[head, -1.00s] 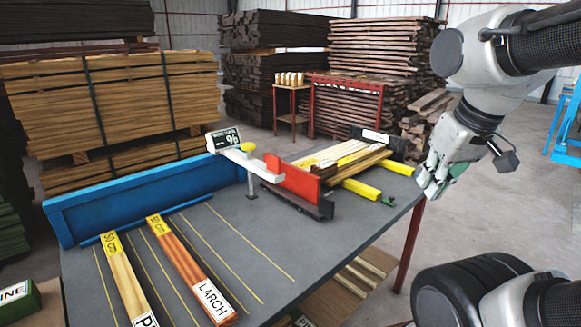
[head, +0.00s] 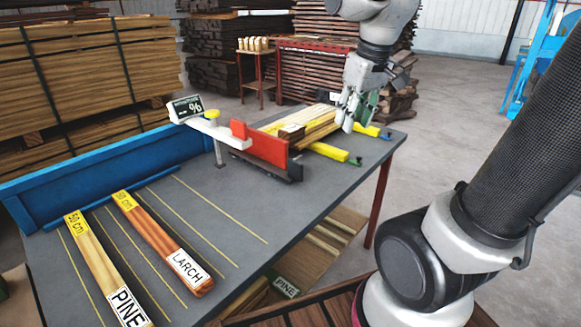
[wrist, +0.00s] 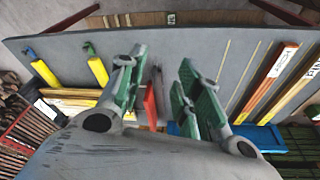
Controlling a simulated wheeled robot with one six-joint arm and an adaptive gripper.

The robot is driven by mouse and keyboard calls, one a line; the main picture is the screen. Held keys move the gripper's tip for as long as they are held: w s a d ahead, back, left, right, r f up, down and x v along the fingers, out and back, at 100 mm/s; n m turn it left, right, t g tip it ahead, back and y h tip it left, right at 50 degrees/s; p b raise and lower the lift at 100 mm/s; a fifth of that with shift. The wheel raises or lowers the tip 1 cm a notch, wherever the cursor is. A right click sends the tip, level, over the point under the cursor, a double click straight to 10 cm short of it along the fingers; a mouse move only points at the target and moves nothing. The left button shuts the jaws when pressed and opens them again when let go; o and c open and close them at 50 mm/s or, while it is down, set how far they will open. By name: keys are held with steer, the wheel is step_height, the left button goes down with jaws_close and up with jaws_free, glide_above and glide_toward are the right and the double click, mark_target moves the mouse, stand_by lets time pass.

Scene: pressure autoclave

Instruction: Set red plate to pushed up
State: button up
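The red plate (head: 264,149) stands upright on a dark base on the grey table, beside a white arm with a yellow knob (head: 212,114). In the wrist view the red plate (wrist: 151,106) shows edge-on between my fingers, farther down. My gripper (head: 347,118) is above the far right part of the table, to the right of the plate and apart from it. In the wrist view my gripper (wrist: 160,80) has its green-padded fingers spread, with nothing held between them.
Yellow bars (head: 328,152) and stacked boards (head: 310,124) lie right of and behind the plate. A display with a % sign (head: 186,108) stands left. Larch (head: 160,240) and pine (head: 100,262) boards lie at the front left. The table's middle (head: 240,200) is clear.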

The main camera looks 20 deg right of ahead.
steer(key=w+a+f+n+g, duration=0.15)
steer(key=w+f, duration=0.25)
steer(key=w, duration=0.5)
steer(key=n+g, duration=0.1)
steer(key=n, duration=0.2)
glide_above(295, 179)
steer(key=shift+m, duration=0.25)
steer(key=f, duration=1.5)
steer(key=shift+w+d, duration=0.2)
steer(key=shift+w, duration=0.1)
step_height(295, 179, down, 7)
steer(key=shift+w, duration=0.1)
steer(key=shift+f, duration=0.55)
steer(key=shift+c, duration=0.2)
jaws_close()
